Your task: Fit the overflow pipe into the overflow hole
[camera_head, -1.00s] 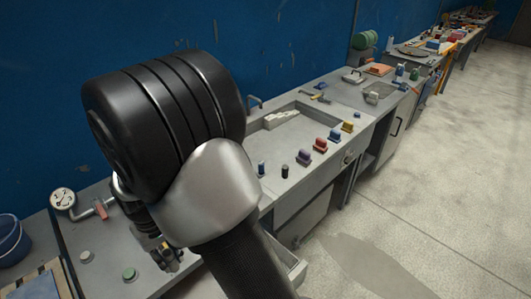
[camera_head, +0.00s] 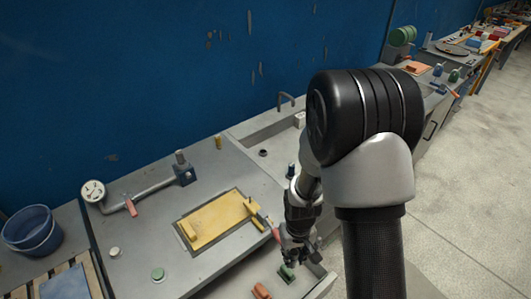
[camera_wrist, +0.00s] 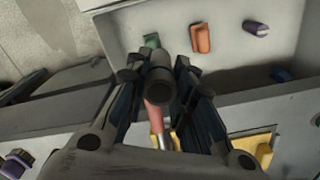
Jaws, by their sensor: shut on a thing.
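My gripper (camera_head: 297,252) is low over the front edge of the bench, above an open drawer in the head view. In the wrist view my gripper (camera_wrist: 160,82) is shut on a short dark grey cylinder with a round, hollow-looking end, which I take to be the overflow pipe (camera_wrist: 161,88). Its end faces the wrist camera. The pipe is hard to make out in the head view behind the fingers. I cannot identify the overflow hole for certain.
A yellow panel (camera_head: 215,222) lies in a bench recess, with a red-handled clamp (camera_head: 272,230) at its corner. The open drawer (camera_wrist: 230,55) holds green, orange and purple blocks. A gauge with pipework (camera_head: 93,190) and a blue bucket (camera_head: 30,230) stand at left.

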